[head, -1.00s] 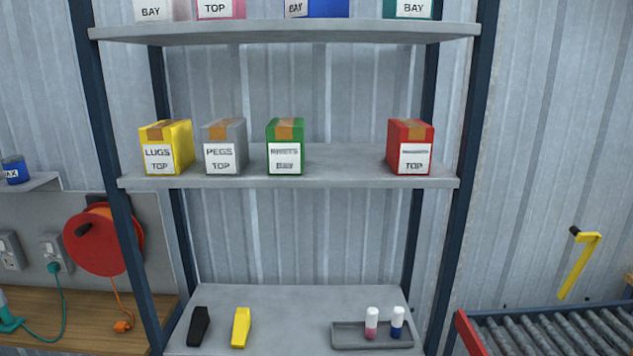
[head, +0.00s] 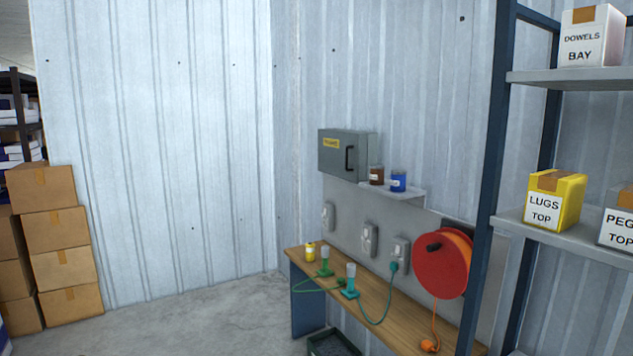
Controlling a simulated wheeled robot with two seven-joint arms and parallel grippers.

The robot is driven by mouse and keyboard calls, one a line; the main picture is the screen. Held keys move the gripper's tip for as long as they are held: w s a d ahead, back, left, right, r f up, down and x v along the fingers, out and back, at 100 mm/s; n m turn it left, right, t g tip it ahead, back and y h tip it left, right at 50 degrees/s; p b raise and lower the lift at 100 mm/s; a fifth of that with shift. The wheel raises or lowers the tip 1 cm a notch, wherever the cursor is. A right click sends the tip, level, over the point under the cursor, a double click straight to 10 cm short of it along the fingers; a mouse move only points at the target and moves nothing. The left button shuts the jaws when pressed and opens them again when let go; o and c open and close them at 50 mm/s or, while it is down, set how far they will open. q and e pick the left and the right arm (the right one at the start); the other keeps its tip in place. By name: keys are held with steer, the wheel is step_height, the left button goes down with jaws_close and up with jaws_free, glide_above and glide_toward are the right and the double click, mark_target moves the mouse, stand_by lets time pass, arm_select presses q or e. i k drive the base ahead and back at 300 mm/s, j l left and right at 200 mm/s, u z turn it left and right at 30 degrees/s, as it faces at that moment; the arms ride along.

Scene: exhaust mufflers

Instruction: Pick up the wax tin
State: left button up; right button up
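A blue tin (head: 398,181) with a white label stands on a small grey wall shelf (head: 405,193) above the workbench. In the earlier view the label on a blue tin there reads in part "AX"; now it is too small to read. A brown tin (head: 377,175) stands just left of it on the same shelf. Neither of my grippers is in view.
A grey wall cabinet (head: 343,155) hangs left of the tins. A red cable reel (head: 440,265) and a shelving rack (head: 505,130) stand right. Stacked cartons (head: 55,230) are far left.

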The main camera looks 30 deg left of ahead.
mark_target(398, 183)
steer(key=u, duration=0.45)
steer(key=i+j+z, duration=0.15)
steer(key=z, duration=0.3)
steer(key=i+j+z, duration=0.25)
steer(key=z, duration=0.2)
steer(key=i+j+z, duration=0.15)
steer(key=j+z, duration=0.25)
steer(key=i+j+z, duration=0.1)
steer(key=j+z, duration=0.15)
steer(key=z, duration=0.2)
